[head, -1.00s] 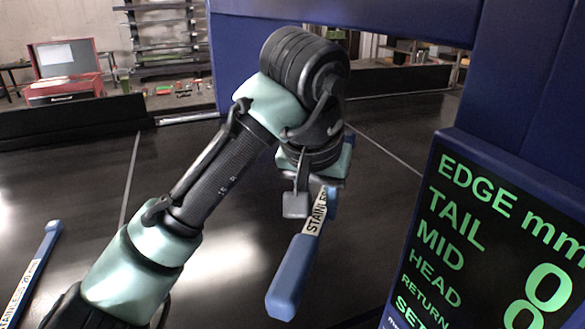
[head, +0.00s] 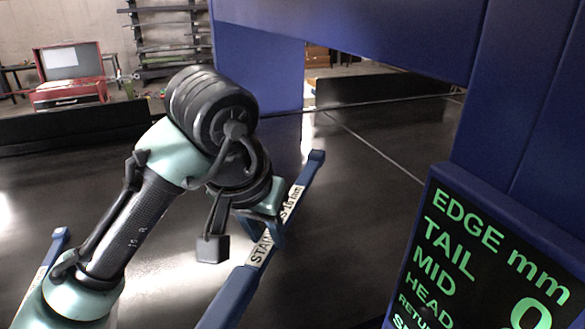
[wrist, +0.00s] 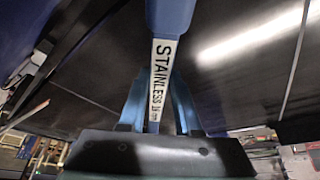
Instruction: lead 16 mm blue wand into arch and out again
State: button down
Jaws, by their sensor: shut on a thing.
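The blue wand (head: 238,292) has a white label reading STAINLESS 16 mm. My gripper (head: 262,228) is shut on its labelled middle and holds it above the dark belt. In the head view the wand slants from the bottom centre up to a blue far end at right. It also shows in the wrist view (wrist: 172,14), running between the fingers of my gripper (wrist: 160,98). The blue arch (head: 350,35) has a beam across the top and posts on both sides. The wand's far end appears in front of its opening; I cannot tell whether it has crossed in.
A second blue wand (head: 57,243) with a white label lies at left, partly behind my arm. A display (head: 475,265) with green text, EDGE mm, TAIL, MID, HEAD, stands at right. The dark belt (head: 365,205) is clear between wand and display. A red toolbox (head: 70,90) is in the background.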

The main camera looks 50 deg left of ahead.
jog(key=s+a+p, duration=0.1)
jog(key=s+a, duration=0.3)
jog(key=s, duration=1)
jog(key=s+a+p, duration=0.1)
jog(key=s+a, duration=0.3)
jog(key=s, duration=1)
jog(key=shift+s, duration=0.15)
